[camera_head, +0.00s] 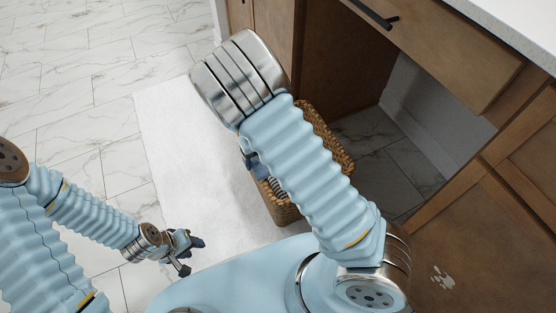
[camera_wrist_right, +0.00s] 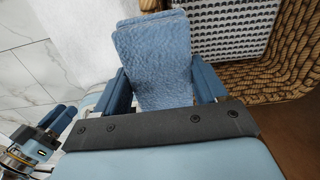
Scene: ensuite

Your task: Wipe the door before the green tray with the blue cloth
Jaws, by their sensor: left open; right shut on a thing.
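The blue cloth (camera_wrist_right: 155,50) is a folded, fuzzy piece between the two fingers of my right gripper (camera_wrist_right: 163,88) in the right wrist view. My right gripper is shut on it. In the head view my right arm mostly hides this gripper, beside a wicker basket. A brown wooden cabinet door (camera_head: 480,245) is at the lower right of the head view, with a whitish smudge (camera_head: 442,278) on it. My left gripper (camera_head: 187,252) is open and empty over the floor at the lower middle. The green tray is not in view.
The wicker basket (camera_head: 325,135), holding a patterned item (camera_wrist_right: 230,30), stands on a white mat (camera_head: 180,135) before an open space under the counter. A drawer with a dark handle (camera_head: 372,14) is above, below the white counter (camera_head: 520,25). Marble floor at left is clear.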

